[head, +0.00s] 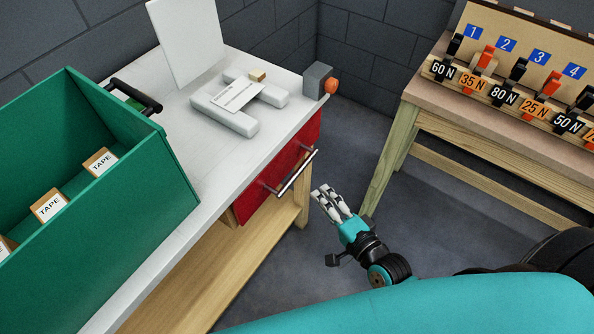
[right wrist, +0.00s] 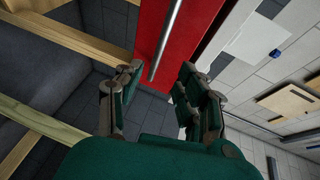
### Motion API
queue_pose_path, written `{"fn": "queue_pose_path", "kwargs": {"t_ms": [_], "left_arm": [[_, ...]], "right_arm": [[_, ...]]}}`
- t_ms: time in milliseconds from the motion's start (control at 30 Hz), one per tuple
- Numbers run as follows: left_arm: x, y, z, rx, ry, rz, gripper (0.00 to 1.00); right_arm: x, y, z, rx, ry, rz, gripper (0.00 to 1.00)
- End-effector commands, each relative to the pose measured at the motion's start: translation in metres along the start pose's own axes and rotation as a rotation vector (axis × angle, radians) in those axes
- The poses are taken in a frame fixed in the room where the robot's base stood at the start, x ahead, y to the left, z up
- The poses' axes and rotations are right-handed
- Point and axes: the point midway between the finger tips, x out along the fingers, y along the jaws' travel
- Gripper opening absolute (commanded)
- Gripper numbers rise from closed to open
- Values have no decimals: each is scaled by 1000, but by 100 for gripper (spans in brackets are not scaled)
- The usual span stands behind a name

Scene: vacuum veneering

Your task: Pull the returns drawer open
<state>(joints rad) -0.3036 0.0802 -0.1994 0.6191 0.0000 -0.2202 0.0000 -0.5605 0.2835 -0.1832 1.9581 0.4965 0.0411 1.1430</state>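The returns drawer has a red front (head: 279,181) under the white worktop, and it looks shut. Its metal bar handle (head: 297,172) stands off the front. In the right wrist view the red front (right wrist: 188,22) and the bar handle (right wrist: 166,38) lie ahead, with the bar's near end in line with the space between my fingers. My right gripper (head: 328,197) is just right of the handle in the head view, apart from it. Its fingers are spread and empty in the right wrist view (right wrist: 160,72). My left gripper is not in view.
A green bin (head: 150,190) with tape labels stands on the worktop (head: 200,155) at left. A grey box with an orange knob (head: 331,86) sits at the worktop's corner. A wooden bench (head: 430,103) with numbered clamps stands at right. Grey floor (head: 345,150) lies open between.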

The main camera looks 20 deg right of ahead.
Motion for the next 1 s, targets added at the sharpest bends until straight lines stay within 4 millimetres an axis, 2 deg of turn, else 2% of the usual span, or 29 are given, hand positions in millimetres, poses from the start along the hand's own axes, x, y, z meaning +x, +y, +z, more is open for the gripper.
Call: {"fn": "queue_pose_path", "kwargs": {"t_ms": [33,300,500,700,1000], "left_arm": [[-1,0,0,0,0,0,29],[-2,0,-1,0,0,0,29],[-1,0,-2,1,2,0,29],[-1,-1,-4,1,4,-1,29],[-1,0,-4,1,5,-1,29]], "right_arm": [[13,-2,-1,0,2,-4,38],[72,-1,0,0,1,-2,38],[104,0,0,-3,1,0,38],[118,1,0,-2,0,1,38],[119,1,0,-2,0,2,37]]}}
